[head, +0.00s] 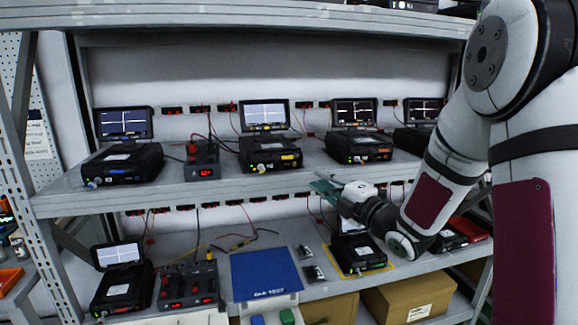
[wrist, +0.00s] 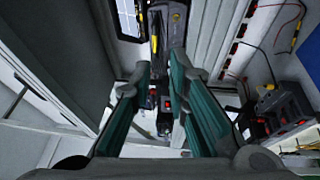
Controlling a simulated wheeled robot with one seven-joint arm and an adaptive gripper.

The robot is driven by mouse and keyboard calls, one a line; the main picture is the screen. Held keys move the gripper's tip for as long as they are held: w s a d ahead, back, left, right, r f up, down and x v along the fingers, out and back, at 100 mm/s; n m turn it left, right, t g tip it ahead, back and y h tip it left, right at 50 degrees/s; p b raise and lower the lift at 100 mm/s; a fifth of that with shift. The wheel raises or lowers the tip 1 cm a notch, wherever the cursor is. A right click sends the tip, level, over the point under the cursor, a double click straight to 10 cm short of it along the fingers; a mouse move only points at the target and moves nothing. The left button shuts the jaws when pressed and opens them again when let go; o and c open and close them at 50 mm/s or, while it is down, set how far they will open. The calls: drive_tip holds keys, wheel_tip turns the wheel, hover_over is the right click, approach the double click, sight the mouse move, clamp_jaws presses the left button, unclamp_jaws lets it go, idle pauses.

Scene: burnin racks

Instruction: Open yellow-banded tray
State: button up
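A black unit with an open lid screen and a yellow mark on its front (head: 270,154) sits mid-shelf on the upper level. I cannot tell for certain whether it is the yellow-banded tray. My gripper (head: 325,186) is in front of the upper shelf's edge, right of and below this unit, apart from it. In the wrist view my gripper (wrist: 160,72) has its two teal fingers spread, with nothing held between them. A dark unit (wrist: 174,22) with small yellow marks shows beyond the fingertips; its identity is unclear.
Other black units with screens stand on the upper shelf (head: 80,192), at left (head: 122,163) and right (head: 358,147). The lower shelf holds a blue mat (head: 265,274), a power box (head: 188,285) and a unit on a yellow-edged mat (head: 358,258). Cardboard boxes (head: 410,298) sit below.

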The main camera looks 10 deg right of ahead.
drive_tip(key=y, duration=0.1)
approach(271, 149)
drive_tip(key=w, duration=0.3)
drive_tip(key=shift+w+d+f+n+p, duration=0.2)
drive_tip(key=shift+w+d+n+p, duration=0.1)
drive_tip(key=shift+n+p, duration=0.1)
clamp_jaws()
